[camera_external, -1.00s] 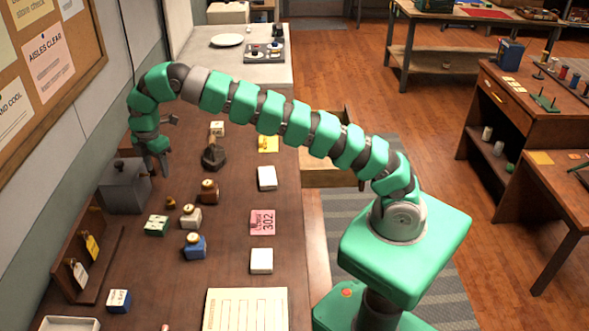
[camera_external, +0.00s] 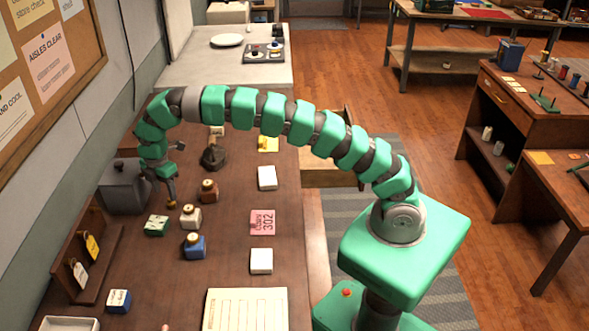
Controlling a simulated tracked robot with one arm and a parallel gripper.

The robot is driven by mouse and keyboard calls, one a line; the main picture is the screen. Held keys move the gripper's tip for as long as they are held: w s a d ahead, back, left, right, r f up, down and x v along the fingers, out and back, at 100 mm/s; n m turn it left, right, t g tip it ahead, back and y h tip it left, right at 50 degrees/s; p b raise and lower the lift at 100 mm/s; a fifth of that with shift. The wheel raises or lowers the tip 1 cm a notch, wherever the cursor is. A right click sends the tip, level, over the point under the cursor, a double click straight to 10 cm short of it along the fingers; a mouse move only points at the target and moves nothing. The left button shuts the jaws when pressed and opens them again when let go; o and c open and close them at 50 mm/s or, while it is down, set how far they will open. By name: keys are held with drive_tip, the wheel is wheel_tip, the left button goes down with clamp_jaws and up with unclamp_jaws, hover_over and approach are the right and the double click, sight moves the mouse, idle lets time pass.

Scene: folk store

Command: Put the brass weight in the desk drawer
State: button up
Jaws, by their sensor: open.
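The small brass weight (camera_external: 171,204) stands on the brown desk, left of the small jars. My gripper (camera_external: 171,193) points down right over it, with the fingers at or around its top. The jaws are open; the fingers hide part of the weight, and I cannot tell whether they touch it. The desk drawer (camera_external: 330,178) stands pulled out at the right side of the desk, behind my arm.
A grey lidded box (camera_external: 124,187) stands close left of my gripper. A brown jar (camera_external: 209,191), a cream jar (camera_external: 190,215), a blue jar (camera_external: 195,245) and a green-white box (camera_external: 157,225) stand near the weight. White blocks and a pink card (camera_external: 262,222) lie to the right.

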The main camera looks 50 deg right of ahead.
sight(171, 203)
drive_tip(key=f, duration=0.4)
drive_tip(key=shift+s+d+f, duration=0.15)
drive_tip(key=shift+d, duration=0.05)
clamp_jaws()
